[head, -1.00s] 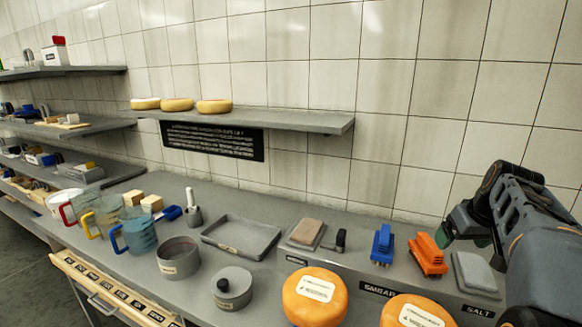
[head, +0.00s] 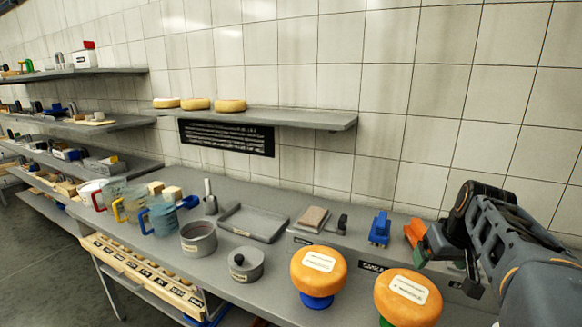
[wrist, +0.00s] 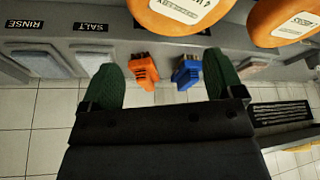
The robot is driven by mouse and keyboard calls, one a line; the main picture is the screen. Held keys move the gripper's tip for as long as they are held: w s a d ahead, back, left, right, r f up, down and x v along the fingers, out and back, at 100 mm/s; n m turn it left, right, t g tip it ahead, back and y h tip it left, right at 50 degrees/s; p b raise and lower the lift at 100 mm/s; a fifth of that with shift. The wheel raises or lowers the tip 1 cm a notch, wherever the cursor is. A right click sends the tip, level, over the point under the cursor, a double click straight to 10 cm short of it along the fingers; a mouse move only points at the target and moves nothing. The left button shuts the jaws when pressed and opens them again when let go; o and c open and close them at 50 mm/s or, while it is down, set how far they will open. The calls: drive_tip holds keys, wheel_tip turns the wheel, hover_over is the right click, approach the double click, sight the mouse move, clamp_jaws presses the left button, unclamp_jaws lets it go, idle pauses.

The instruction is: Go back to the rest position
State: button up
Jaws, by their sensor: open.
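My gripper (wrist: 167,88) is open and empty in the wrist view, its two green fingertips wide apart. In the head view my gripper (head: 446,263) is at the right, above the bench's raised ledge. The orange brush (wrist: 143,72) and the blue brush (wrist: 187,72) show between and beyond the fingers, apart from them. In the head view the blue brush (head: 380,229) stands on the ledge, and the orange brush (head: 415,232) is partly hidden behind my gripper.
Two orange cheese wheels (head: 319,269) (head: 408,297) stand at the front, the left one on a blue stand. A shelf (head: 290,119) holds cheeses.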

drive_tip(key=s+a+f, duration=0.4)
drive_tip(key=s+a, duration=0.1)
drive_tip(key=a, duration=0.2)
drive_tip(key=s+a+f+p, duration=0.1)
drive_tip(key=s+a+f, duration=0.4)
drive_tip(key=a, duration=0.3)
drive_tip(key=shift+s+a+f+n+g+p, duration=0.2)
drive_tip(key=shift+s+f+n+g+p, duration=0.1)
drive_tip(key=shift+s, duration=0.4)
